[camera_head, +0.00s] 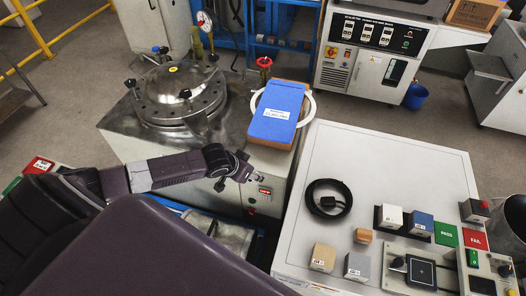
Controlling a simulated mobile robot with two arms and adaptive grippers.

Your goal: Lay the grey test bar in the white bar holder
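I cannot make out a bar-shaped grey test bar or a clear white bar holder. A grey block with a label (357,267) stands at the front of the white table (395,165). A white block (390,217) sits in a dark mount beside a blue block (421,223). My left gripper (243,174) hangs in front of the steel machine, left of the table and apart from these blocks. Nothing shows in it, but its fingers are too small to tell open from shut. My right gripper is not in view.
A black cable coil (330,198), a beige block (323,257) and a small tan block (363,236) are on the table. Green PASS (446,234) and red FAIL (475,239) plates lie right. The table's back is clear.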

